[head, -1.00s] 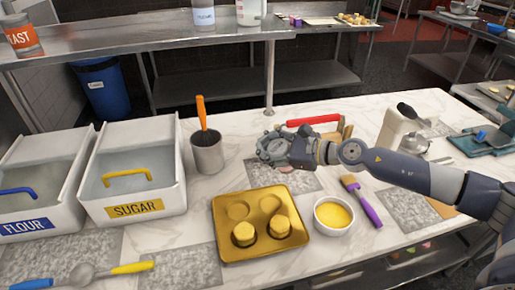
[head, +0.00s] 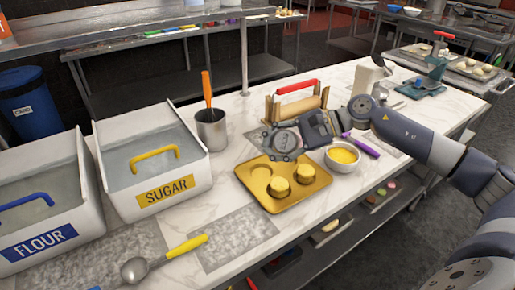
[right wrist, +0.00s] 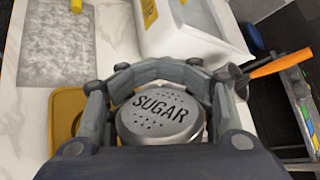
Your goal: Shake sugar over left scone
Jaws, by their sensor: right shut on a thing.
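My right gripper (head: 290,139) is shut on the sugar shaker (head: 283,144), whose grey perforated lid marked SUGAR (right wrist: 161,112) faces the camera in the right wrist view. The shaker is over or just behind the back edge of the golden tray (head: 288,207); its exact height is unclear. The left scone (head: 279,187) and right scone (head: 306,172) sit in the tray's front row, in front of the shaker. A round hollow behind the left scone is empty. Most of the tray is hidden in the right wrist view. My left gripper is not in view.
The white SUGAR bin (head: 205,172) and FLOUR bin (head: 88,225) stand at left. A metal cup (head: 211,135) holds an orange-handled tool. A bowl with yellow contents (head: 331,161) is close to the tray's right. A yellow-handled scoop (head: 133,270) lies at the front left.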

